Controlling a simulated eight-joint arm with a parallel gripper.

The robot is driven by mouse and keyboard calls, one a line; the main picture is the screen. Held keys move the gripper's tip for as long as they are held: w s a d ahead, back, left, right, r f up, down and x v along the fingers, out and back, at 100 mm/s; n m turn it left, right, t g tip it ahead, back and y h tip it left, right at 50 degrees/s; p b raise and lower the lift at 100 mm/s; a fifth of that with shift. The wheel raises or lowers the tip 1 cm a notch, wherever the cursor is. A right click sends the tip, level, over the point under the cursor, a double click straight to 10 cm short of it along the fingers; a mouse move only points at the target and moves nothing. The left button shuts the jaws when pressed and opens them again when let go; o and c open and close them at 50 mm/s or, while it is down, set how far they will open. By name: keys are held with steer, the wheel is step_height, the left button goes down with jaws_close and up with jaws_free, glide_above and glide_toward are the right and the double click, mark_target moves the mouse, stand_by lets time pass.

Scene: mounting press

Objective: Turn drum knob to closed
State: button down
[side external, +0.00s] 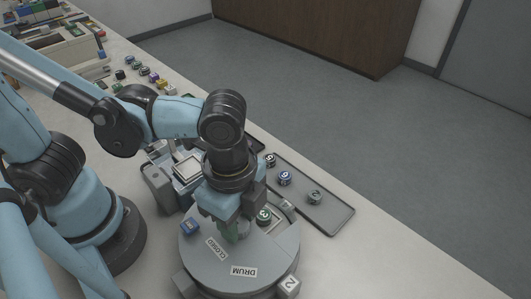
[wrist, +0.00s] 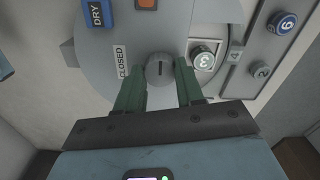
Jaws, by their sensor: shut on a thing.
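The grey round drum (side external: 268,256) sits at the lower middle of the side view, with a DRUM label (side external: 243,272) and a CLOSED label (side external: 217,249) on its top. My gripper (wrist: 162,74) is shut on the knob, with a green finger on each side. In the side view my gripper (side external: 233,232) comes down from above and hides most of the knob.
A green puck marked 3 (side external: 264,215) shows in the drum top beside my gripper. A blue DRY block (side external: 190,227) is at the drum's left. A grey tray (side external: 338,218) with numbered pucks lies to the right. Small colored items (side external: 143,71) stand farther back.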

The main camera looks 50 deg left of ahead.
steer(key=shift+n, duration=8.9)
steer(key=c, duration=0.7)
jaws_free()
steer(key=shift+r, duration=0.1)
